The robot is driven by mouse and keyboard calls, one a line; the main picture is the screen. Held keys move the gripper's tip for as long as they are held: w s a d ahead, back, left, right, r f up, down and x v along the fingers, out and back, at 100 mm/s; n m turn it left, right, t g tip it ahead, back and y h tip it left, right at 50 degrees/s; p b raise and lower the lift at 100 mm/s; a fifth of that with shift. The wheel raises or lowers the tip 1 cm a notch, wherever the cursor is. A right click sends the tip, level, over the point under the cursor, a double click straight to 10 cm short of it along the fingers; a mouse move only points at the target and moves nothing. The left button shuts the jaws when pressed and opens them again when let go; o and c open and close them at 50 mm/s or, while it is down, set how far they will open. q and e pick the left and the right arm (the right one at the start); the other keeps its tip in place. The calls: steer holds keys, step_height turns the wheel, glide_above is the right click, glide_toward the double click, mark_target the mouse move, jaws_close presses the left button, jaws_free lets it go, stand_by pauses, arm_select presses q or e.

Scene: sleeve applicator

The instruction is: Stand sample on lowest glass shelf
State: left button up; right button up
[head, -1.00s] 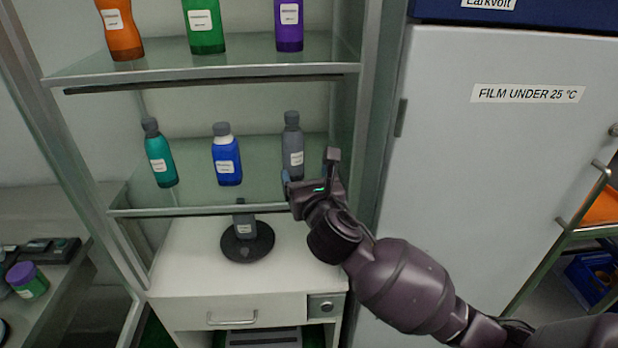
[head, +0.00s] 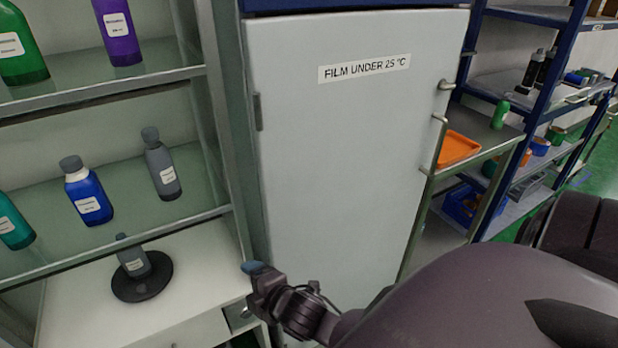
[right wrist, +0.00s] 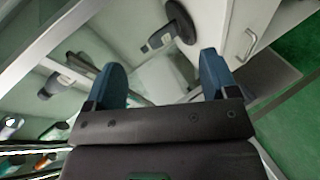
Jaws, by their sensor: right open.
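A grey bottle (head: 163,168) with a white label stands upright on the lower glass shelf (head: 120,222), at its right end. A second grey bottle (head: 134,262) stands on a round black disc (head: 146,284) on the white cabinet below; it also shows in the right wrist view (right wrist: 160,38). I cannot tell which of the two is the sample. My right gripper (head: 252,282) is in front of the cabinet's right side, apart from both bottles. In the right wrist view its two blue fingers (right wrist: 162,76) are spread with nothing between them. My left gripper is out of view.
A blue bottle (head: 88,194) and a teal bottle (head: 14,226) share the lower shelf. The upper shelf (head: 100,84) holds green and purple bottles. A tall grey fridge (head: 340,150) stands right of the shelving, with a rack (head: 490,130) beyond it.

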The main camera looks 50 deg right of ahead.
steer(key=s+d+f+m, duration=0.2)
steer(key=s+f+m, duration=0.2)
steer(key=s+m, duration=0.2)
steer(key=s+d+f+m+g, duration=0.1)
steer(key=s+d+f+m, duration=0.1)
steer(key=s+f+m, duration=0.2)
steer(key=s+m, duration=0.2)
steer(key=m, duration=0.2)
steer(key=shift+s+f+h, duration=0.3)
steer(key=shift+s, duration=0.05)
steer(key=shift+c, duration=0.4)
